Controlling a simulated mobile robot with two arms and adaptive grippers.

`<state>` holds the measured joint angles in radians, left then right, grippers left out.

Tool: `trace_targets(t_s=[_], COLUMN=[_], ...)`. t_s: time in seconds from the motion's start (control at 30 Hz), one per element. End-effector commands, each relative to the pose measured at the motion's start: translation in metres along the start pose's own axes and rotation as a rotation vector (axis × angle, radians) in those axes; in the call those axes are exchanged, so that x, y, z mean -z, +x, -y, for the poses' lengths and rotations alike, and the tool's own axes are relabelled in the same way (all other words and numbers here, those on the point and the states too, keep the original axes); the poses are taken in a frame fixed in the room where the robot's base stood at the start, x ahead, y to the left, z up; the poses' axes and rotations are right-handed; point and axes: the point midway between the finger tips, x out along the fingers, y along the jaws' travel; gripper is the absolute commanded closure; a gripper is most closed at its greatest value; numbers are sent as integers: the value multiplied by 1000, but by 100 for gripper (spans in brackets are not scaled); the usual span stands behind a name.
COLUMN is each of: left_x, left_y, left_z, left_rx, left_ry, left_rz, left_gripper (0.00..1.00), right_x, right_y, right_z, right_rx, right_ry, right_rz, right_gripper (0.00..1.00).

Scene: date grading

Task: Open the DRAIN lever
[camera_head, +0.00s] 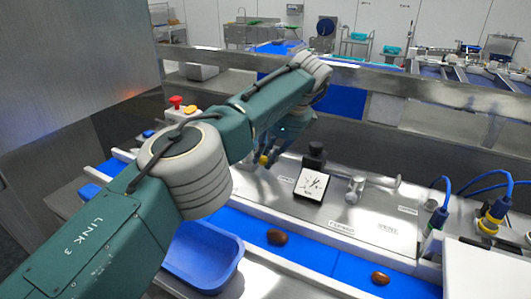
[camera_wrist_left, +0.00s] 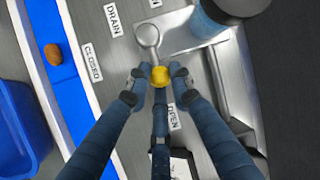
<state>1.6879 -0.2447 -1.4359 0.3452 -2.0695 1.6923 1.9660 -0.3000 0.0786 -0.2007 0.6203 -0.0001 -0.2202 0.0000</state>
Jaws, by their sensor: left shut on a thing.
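The DRAIN lever (camera_wrist_left: 153,52) is a short metal arm on a round pivot, with a yellow knob (camera_wrist_left: 160,76) at its end. In the left wrist view it points down the picture, towards the OPEN label (camera_wrist_left: 172,118); the CLOSED label (camera_wrist_left: 92,62) is off to its left and the DRAIN label (camera_wrist_left: 113,18) at the upper left. My left gripper (camera_wrist_left: 161,78) is shut on the yellow knob, with fingertips on both sides of it. In the head view the left gripper (camera_head: 270,151) is over the steel panel, the yellow knob (camera_head: 263,160) just showing below it. My right gripper is not in view.
A square gauge (camera_head: 311,184) stands right of the left gripper, and a metal pipe fitting (camera_head: 360,187) beyond it. A blue belt (camera_head: 310,252) with brown dates and a blue bin (camera_head: 202,255) lie in front. Blue cables (camera_head: 446,195) are at right.

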Motion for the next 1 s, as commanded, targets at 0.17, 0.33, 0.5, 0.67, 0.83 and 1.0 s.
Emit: trace_targets(t_s=[0.17, 0.33, 0.5, 0.67, 0.83, 1.0], left_x=[-5, -5, -4, -2, -2, -3], left_y=[-3, -3, -2, -1, -9, -31], left_z=[4, 4, 2, 2, 2, 2], left_rx=[11, 11, 7, 5, 6, 7], left_ry=[-7, -7, -5, -2, -3, -4], left_rz=[9, 9, 7, 5, 4, 5], left_gripper=[100, 75, 60, 60, 60, 60], right_x=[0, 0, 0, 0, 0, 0], right_y=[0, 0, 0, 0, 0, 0], right_z=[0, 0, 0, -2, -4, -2], right_rx=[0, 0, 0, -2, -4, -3], right_ry=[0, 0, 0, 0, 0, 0], right_rz=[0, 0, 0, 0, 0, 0], right_gripper=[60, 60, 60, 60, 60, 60])
